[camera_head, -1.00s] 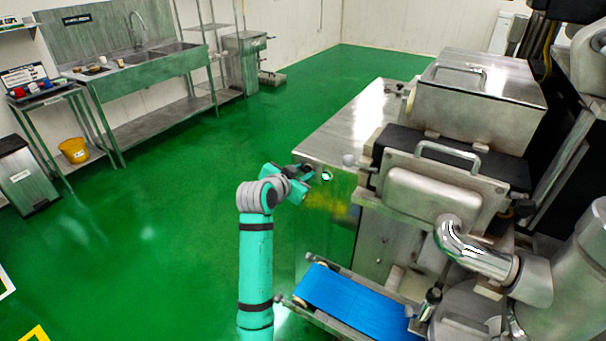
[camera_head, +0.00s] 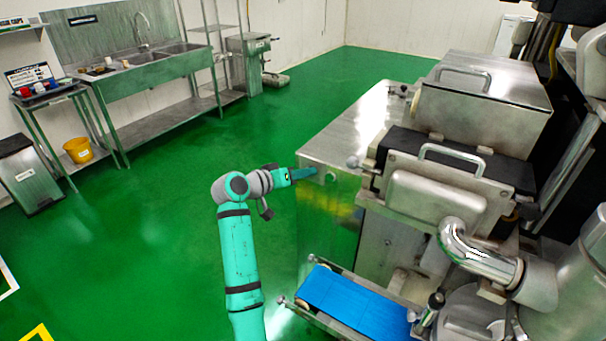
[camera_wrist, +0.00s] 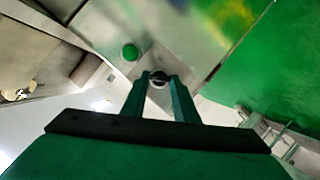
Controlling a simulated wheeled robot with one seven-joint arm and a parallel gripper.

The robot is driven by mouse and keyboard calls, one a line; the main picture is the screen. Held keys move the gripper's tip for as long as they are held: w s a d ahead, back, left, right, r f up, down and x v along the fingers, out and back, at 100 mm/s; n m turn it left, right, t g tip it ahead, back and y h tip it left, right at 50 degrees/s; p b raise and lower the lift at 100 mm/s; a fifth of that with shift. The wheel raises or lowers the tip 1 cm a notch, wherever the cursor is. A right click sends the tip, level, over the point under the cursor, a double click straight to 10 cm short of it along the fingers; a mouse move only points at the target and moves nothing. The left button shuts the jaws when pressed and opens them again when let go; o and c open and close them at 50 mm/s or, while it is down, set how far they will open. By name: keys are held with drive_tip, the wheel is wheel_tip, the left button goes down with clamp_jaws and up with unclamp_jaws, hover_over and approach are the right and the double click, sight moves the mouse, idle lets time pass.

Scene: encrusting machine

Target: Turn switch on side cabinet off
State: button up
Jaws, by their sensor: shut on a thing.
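The side cabinet (camera_head: 325,214) is a steel box with a flat top, in the middle of the head view. A round green button (camera_head: 331,177) sits high on its front face and also shows in the wrist view (camera_wrist: 130,52). Beside it, a small dark and silver switch knob (camera_wrist: 159,79) shows between my fingertips. My gripper (camera_head: 313,172) is at the cabinet's front face, left of the green button in the head view. In the wrist view my gripper (camera_wrist: 158,76) is shut on the knob. The head view hides the knob behind my fingers, and its turned angle is unclear.
A blue conveyor belt (camera_head: 345,303) sticks out low, to the right of my arm. The steel machine (camera_head: 445,187) stands close on the right. Green floor (camera_head: 150,240) lies open on the left. A sink bench (camera_head: 150,75) and a yellow bucket (camera_head: 77,150) are farther back.

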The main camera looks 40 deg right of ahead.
drive_tip(key=shift+f+n, duration=0.1)
drive_tip(key=shift+n, duration=0.3)
drive_tip(key=shift+g, duration=0.3)
drive_tip(key=o, duration=1.1)
drive_tip(key=shift+c, duration=0.2)
drive_tip(key=v, duration=1)
drive_tip(key=shift+a, duration=0.4)
drive_tip(key=shift+f, duration=0.1)
